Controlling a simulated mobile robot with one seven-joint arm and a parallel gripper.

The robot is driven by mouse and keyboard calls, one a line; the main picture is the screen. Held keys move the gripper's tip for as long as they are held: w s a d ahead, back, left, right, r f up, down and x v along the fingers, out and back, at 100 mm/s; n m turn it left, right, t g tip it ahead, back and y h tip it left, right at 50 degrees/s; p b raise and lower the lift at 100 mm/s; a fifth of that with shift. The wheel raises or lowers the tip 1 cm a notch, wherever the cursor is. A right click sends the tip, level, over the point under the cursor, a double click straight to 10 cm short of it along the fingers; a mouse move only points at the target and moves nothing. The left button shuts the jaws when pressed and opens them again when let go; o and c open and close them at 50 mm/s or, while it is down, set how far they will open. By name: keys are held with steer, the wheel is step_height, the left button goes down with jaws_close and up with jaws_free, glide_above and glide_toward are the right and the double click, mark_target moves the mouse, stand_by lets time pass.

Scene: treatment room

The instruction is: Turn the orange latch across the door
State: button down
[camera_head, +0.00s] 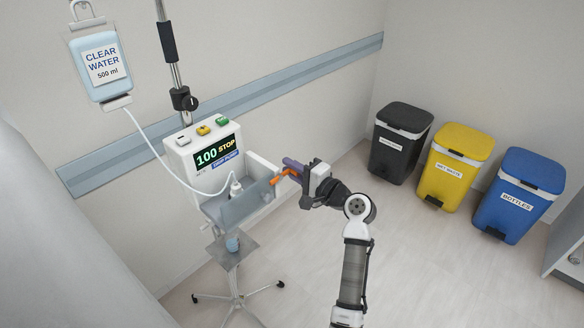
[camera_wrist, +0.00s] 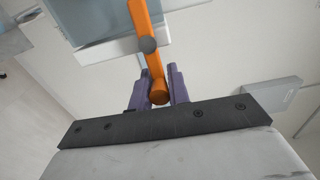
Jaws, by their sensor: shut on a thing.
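The orange latch (camera_head: 281,176) is at the right edge of the pump unit (camera_head: 208,153), beside its open-looking tray-like door (camera_head: 245,203). In the wrist view the latch (camera_wrist: 149,55) is a long orange bar with a grey pivot (camera_wrist: 148,45) and a rounded knob end. My gripper (camera_head: 292,166) reaches the latch from the right. In the wrist view its purple fingers (camera_wrist: 159,88) stand on both sides of the knob end and are shut on it.
A bag of clear water (camera_head: 98,62) hangs at upper left, its tube (camera_head: 153,145) running down to the pump. Black (camera_head: 400,140), yellow (camera_head: 452,165) and blue (camera_head: 518,195) bins stand at the right. The pump's wheeled stand (camera_head: 235,290) is below. Floor between stand and bins is clear.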

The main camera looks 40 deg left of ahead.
steer(key=shift+f, duration=0.1)
steer(key=c, duration=1.4)
jaws_free()
steer(key=shift+o, duration=0.2)
steer(key=shift+d, duration=0.1)
steer(key=s+d+b, duration=0.1)
steer(key=d+b, duration=0.3)
steer(key=d, duration=0.9)
steer(key=shift+d, duration=0.35)
